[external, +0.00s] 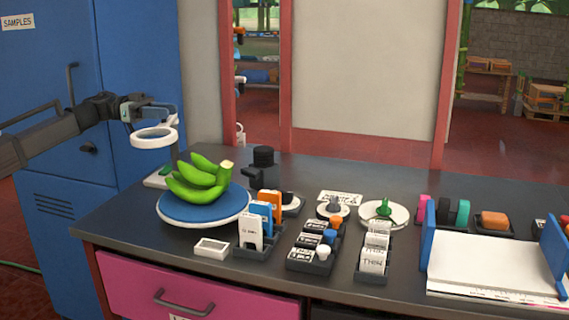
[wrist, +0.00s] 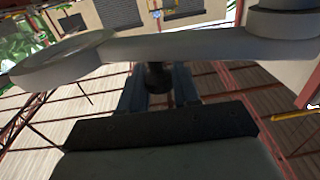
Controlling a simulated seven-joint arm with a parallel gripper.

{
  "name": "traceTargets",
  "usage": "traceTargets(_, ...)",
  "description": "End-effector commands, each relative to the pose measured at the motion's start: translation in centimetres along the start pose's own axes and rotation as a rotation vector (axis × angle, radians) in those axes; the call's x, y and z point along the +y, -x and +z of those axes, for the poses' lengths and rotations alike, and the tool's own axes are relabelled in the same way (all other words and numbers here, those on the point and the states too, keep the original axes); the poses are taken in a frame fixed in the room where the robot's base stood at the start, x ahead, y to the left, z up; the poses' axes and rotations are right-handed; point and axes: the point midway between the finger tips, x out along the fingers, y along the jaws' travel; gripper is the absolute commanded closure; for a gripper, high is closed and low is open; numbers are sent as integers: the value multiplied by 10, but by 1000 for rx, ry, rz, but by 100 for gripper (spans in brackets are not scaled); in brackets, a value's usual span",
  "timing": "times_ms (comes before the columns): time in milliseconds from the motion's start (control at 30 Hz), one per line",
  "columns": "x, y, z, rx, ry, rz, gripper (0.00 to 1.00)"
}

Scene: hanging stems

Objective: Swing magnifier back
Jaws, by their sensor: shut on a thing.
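The magnifier (external: 153,135) is a white ring on a short white arm, held up at the left end of the bench, behind and left of the green bananas. In the wrist view its pale ring (wrist: 60,60) is at upper left, and its bar (wrist: 200,46) runs across to a round pivot at upper right. My gripper (external: 140,108) reaches in from the left at the magnifier and is shut on it. In the wrist view the dark fingers (wrist: 158,85) meet the bar from below; their exact contact is partly hidden.
Green bananas (external: 198,183) lie on a round blue-topped plate (external: 205,210) just below and right of the magnifier. Card holders (external: 252,230), small knobs and a paper tray (external: 490,265) fill the bench to the right. A blue cabinet (external: 140,60) stands behind at left.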

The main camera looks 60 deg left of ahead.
Motion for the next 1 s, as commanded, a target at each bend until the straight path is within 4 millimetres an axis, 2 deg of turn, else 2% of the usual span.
traceTargets(33,-2,0,-6,12,-1,-1,100)
traceTargets(333,-2,0,-6,13,-1,-2,100)
traceTargets(367,-2,0,-6,13,-1,-2,66)
traceTargets(533,-2,0,-4,11,0,-1,50)
traceTargets(833,-1,0,-4,7,0,0,48)
traceTargets(1000,-1,0,-18,7,-1,1,48)
